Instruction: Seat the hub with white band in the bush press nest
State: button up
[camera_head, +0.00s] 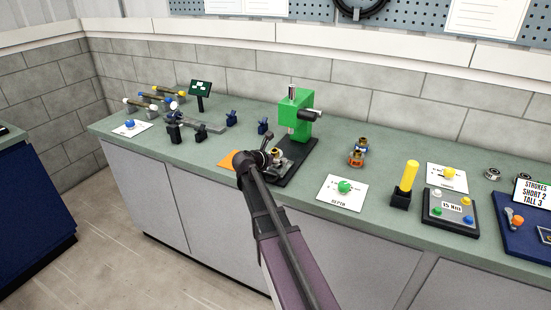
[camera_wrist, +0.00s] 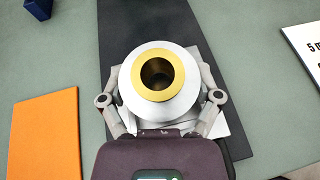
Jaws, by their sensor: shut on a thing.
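The hub (camera_wrist: 187,68), pale with a brass ring (camera_wrist: 134,79) around a dark bore, is between the two fingers of my gripper (camera_wrist: 160,99). My gripper is shut on it. In the head view, the hub's brass top (camera_head: 277,150) shows just beyond my wrist. The hub's side is hidden from above, so I cannot make out its band clearly. Under it a grey metal block, apparently the nest (camera_wrist: 223,128), shows on the press's black base (camera_wrist: 130,25). I cannot tell whether the hub is fully seated. The green bush press (camera_head: 297,112) stands behind.
An orange mat (camera_head: 229,159) lies left of the press base. More brass-topped hubs (camera_head: 357,153) stand to the right. A white card with a green knob (camera_head: 344,187) lies in front right. A yellow post (camera_head: 408,176) stands farther right. Blue and black fixtures (camera_head: 200,128) are at left.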

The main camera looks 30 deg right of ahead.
jog(key=shift+r+p, duration=1.7)
jog(key=shift+r, duration=0.15)
jog(key=s+a+r, duration=0.1)
jog(key=s+a, duration=0.8)
jog(key=a, duration=0.3)
jog(key=shift+s+a+p, duration=0.35)
jog(key=shift+a+p, duration=0.05)
jog(key=shift+p, duration=0.05)
jog(key=shift+a, duration=0.1)
